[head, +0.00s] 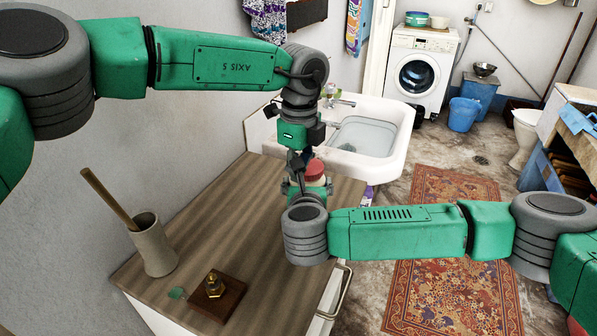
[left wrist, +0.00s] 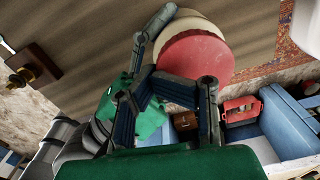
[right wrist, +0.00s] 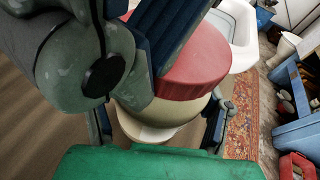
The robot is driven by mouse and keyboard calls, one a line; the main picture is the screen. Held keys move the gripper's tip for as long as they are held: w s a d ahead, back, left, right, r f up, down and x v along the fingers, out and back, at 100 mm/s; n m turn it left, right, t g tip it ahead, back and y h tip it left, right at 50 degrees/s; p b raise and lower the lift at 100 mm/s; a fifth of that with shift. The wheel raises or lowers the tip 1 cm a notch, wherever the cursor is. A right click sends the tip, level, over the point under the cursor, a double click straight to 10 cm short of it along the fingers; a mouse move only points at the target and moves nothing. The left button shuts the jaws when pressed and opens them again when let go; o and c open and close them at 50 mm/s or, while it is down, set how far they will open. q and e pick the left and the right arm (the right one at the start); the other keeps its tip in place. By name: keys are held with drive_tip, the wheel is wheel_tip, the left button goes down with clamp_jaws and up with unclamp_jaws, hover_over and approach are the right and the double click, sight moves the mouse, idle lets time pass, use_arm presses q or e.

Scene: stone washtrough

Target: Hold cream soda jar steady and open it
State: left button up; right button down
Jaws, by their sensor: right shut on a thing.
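The cream soda jar, with a cream body and red lid (head: 315,171), is over the far end of the wooden counter. The lid fills the upper middle of the left wrist view (left wrist: 196,66). My right gripper (head: 306,188) is shut on the jar's body, which shows below the lid in the right wrist view (right wrist: 160,112). My left gripper (head: 297,163) comes down from above, close beside the lid. In the left wrist view its fingers are spread, and one overlaps the lid. Contact with the lid is unclear. The jar's lower part is mostly hidden.
A brass piece on a wooden block (head: 217,293) and a beige pot with a wooden stick (head: 152,245) stand on the counter (head: 205,225). A white sink (head: 385,133) lies beyond the jar. A patterned rug (head: 450,265) covers the floor at right.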

use_arm(q)
drive_tip(key=o, duration=0.5)
drive_tip(key=shift+w, duration=0.2)
use_arm(e)
drive_tip(key=shift+s+a, duration=0.25)
drive_tip(key=shift+a, duration=0.1)
use_arm(q)
drive_tip(key=shift+s, duration=0.1)
drive_tip(key=shift+a, duration=0.1)
use_arm(e)
drive_tip(key=shift+w+d, duration=0.15)
drive_tip(key=shift+d, duration=0.05)
